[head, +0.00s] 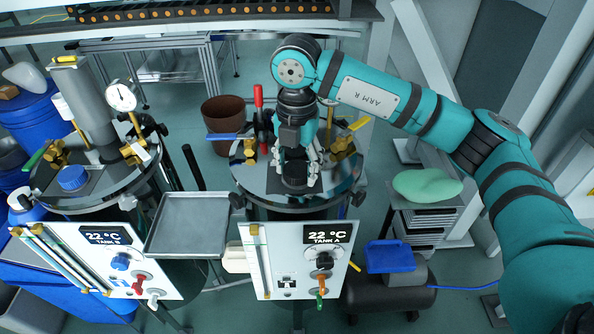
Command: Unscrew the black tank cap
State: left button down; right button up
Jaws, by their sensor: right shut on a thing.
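The black tank cap (295,176) sits on the top plate of tank A (259,185), the tank at the middle. My right gripper (297,163) comes down over it from above, with its fingers around the cap's sides, shut on it. The fingers and wrist hide part of the cap, and I cannot tell how far it is turned. My left gripper is not in view.
Brass valves, a red lever (258,97) and a blue lever (222,136) surround the gripper closely. Tank B with a blue cap (73,178) and gauge (121,96) stands left. An empty metal tray (190,224) lies between the tanks.

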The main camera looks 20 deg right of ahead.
jog(key=shift+f+n+b, duration=0.1)
jog(key=shift+n+b, duration=0.25)
jog(key=shift+n, duration=1.45)
jog(key=shift+n+b, duration=0.3)
jog(key=shift+b, duration=0.05)
jog(key=shift+n, duration=0.6)
jog(key=shift+n+b, duration=0.35)
jog(key=shift+n, duration=0.45)
jog(key=shift+n+b, duration=0.3)
jog(key=shift+n, duration=1.4)
